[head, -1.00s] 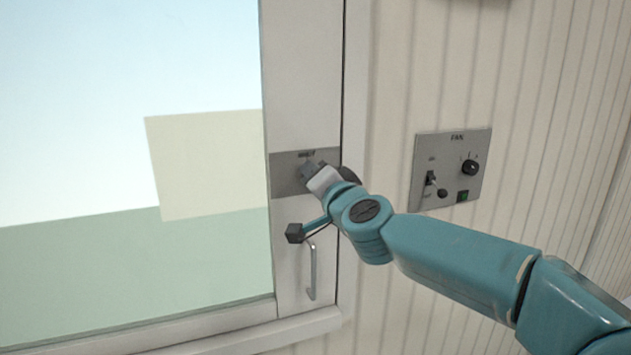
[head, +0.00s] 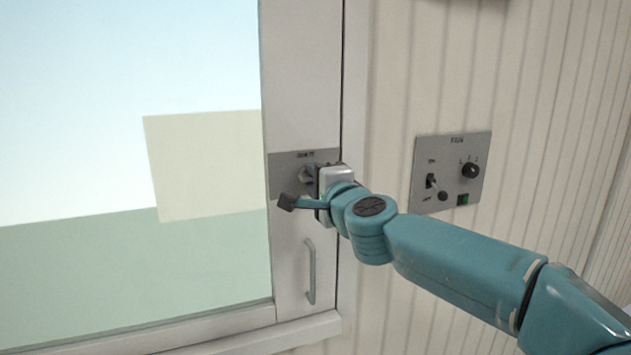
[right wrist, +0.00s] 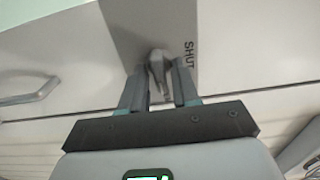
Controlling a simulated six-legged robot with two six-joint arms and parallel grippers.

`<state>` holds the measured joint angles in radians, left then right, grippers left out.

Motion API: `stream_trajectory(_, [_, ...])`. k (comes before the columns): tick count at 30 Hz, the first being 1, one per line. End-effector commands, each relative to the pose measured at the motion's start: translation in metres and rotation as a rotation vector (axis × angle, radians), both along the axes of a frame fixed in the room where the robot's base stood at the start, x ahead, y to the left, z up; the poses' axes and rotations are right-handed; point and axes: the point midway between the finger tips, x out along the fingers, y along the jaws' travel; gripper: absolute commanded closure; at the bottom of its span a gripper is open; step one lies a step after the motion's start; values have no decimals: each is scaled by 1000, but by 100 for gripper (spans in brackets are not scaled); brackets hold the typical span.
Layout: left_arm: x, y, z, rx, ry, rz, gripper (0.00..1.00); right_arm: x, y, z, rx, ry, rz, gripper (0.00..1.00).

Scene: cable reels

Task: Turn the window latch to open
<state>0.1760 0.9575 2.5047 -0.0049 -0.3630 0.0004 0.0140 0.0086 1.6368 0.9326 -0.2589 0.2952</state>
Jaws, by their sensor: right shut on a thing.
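The window latch (head: 308,174) sits on a grey plate (head: 284,164) on the window frame's right upright. In the right wrist view the latch (right wrist: 158,68) is a grey knob between my fingers, and the plate (right wrist: 125,20) carries the word SHUT beside it. My right gripper (head: 316,178) is at the plate, reaching in from the right. In the right wrist view the gripper (right wrist: 159,85) has its fingers on both sides of the latch, shut on it. In the head view the wrist hides part of the latch. My left gripper is not in view.
A pull handle (head: 311,272) is on the frame below the plate. A control panel (head: 423,150) with a switch, knob and green button is on the ribbed wall to the right. The window pane (head: 90,60) fills the left.

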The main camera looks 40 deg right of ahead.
Motion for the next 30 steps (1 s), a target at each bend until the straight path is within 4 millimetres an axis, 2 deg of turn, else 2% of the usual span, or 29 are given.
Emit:
stream_trajectory(15, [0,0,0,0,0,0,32,0,-1,1,17,-6,-2,100])
stream_trajectory(16, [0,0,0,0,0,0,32,0,-1,1,17,-6,-2,63])
stream_trajectory(26, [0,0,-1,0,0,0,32,-2,0,0,16,-5,-1,62])
stream_trajectory(30, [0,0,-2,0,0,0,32,-17,4,1,17,-6,0,62])
